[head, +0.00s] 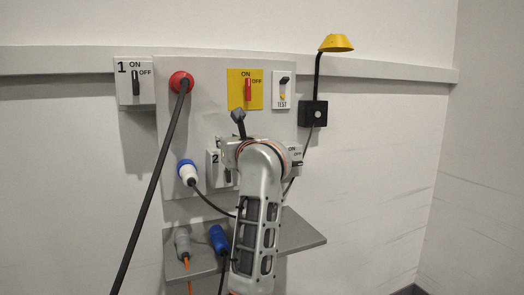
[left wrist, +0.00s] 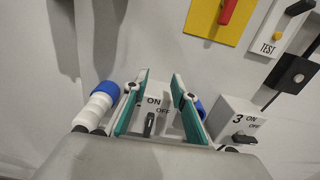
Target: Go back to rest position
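My left arm reaches up in front of the panel in the head view, and its wrist hides most of the left gripper there. In the left wrist view the left gripper (left wrist: 160,76) is open, its two teal-padded fingers apart with nothing held. Switch box 2 (head: 213,168) is partly hidden behind the arm; its black lever (left wrist: 150,124) shows between the fingers in the left wrist view. I cannot tell the gap between fingers and box. My right gripper is not in view.
The panel (head: 215,75) carries a red plug (head: 181,82) with a black cable, a blue-and-white plug (head: 187,172), a yellow switch plate (head: 236,92) and a TEST switch (head: 282,90). A yellow lamp (head: 336,43) juts out right. A shelf (head: 300,233) with connectors sits below.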

